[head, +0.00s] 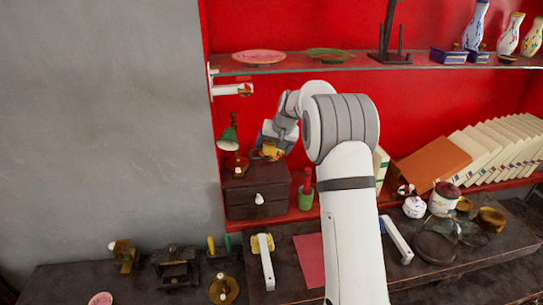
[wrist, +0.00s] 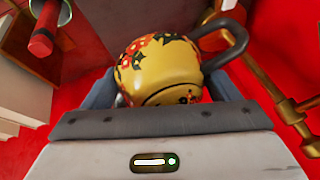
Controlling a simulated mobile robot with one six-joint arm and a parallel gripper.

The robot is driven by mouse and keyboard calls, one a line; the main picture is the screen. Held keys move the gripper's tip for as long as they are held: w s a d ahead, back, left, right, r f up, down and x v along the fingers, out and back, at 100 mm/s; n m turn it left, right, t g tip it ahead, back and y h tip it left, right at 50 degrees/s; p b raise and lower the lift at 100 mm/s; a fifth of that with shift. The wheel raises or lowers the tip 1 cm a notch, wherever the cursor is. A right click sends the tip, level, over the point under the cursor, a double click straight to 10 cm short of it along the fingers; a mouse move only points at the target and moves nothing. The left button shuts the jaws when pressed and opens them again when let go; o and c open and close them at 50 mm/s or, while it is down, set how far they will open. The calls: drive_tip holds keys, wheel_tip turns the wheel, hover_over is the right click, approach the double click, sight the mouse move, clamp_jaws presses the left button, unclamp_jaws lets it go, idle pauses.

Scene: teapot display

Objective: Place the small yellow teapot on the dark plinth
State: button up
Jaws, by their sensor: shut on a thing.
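The small yellow teapot (wrist: 160,72) has red and dark flower patterns and a dark curved handle at its upper right in the wrist view. My gripper (wrist: 165,100) is shut on it, with a grey jaw on each side. In the head view the teapot (head: 271,151) shows at my gripper (head: 268,146), above or at the top of a dark wooden box with drawers (head: 240,185). I cannot tell whether it touches the box. A smaller dark block (head: 178,268) stands on the lower table. I cannot tell for certain which is the plinth.
A green lamp with a brass stand (head: 236,163) is close left of the teapot; brass parts (wrist: 285,110) show at right in the wrist view. A green cup (head: 306,199) with red sticks stands right of the box. A shelf (head: 290,69) runs above.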

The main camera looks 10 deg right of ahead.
wheel_tip(320, 180, down, 4)
drive_tip(key=shift+r+p, duration=0.2)
drive_tip(key=shift+p, duration=0.55)
drive_tip(key=shift+w+f+p, duration=0.25)
drive_tip(key=shift+f+p, duration=0.15)
drive_tip(key=shift+f, duration=0.1)
drive_tip(key=shift+f, duration=0.2)
drive_tip(key=o, duration=1.1)
drive_tip(key=shift+r, duration=0.1)
